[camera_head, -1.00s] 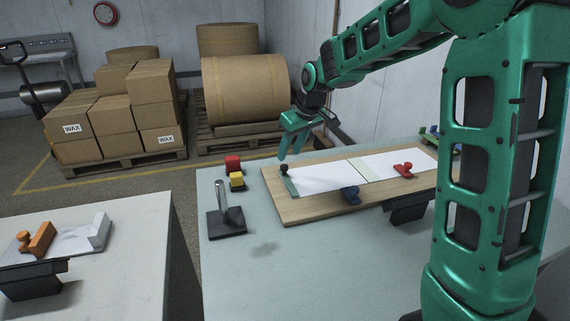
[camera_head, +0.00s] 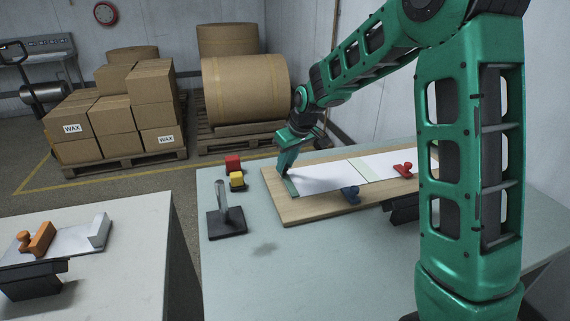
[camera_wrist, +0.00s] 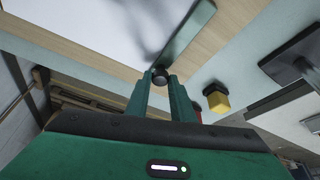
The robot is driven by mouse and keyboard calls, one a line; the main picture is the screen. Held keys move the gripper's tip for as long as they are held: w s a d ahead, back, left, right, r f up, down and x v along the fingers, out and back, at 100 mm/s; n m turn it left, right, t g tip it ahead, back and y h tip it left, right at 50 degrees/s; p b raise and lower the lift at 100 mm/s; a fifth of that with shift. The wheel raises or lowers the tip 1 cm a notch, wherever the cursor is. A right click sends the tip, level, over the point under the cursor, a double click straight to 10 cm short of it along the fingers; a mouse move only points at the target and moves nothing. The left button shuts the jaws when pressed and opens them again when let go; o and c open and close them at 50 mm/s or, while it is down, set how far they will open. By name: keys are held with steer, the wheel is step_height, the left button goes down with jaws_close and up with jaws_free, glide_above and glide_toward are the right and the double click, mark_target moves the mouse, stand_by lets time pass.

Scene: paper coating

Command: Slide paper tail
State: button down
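A long white paper sheet (camera_head: 325,176) lies on a wooden board (camera_head: 300,213) on the table. A pale green strip (camera_head: 292,187) lies across the paper's left end and also shows in the wrist view (camera_wrist: 185,37). A black round knob (camera_wrist: 160,75) stands at the strip's near end. My gripper (camera_head: 283,173) is down at this knob, with its fingertips apart on either side of it. Whether the fingers touch the knob is not clear. In the head view the gripper hides the knob.
The table's front is clear.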

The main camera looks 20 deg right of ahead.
steer(key=shift+d, duration=1.7)
steer(key=c, duration=1.6)
jaws_free()
steer(key=shift+d, duration=0.1)
steer(key=shift+o, duration=0.2)
steer(key=shift+r, duration=0.2)
steer(key=v, duration=1)
steer(key=shift+s+r, duration=0.1)
steer(key=shift+s, duration=0.05)
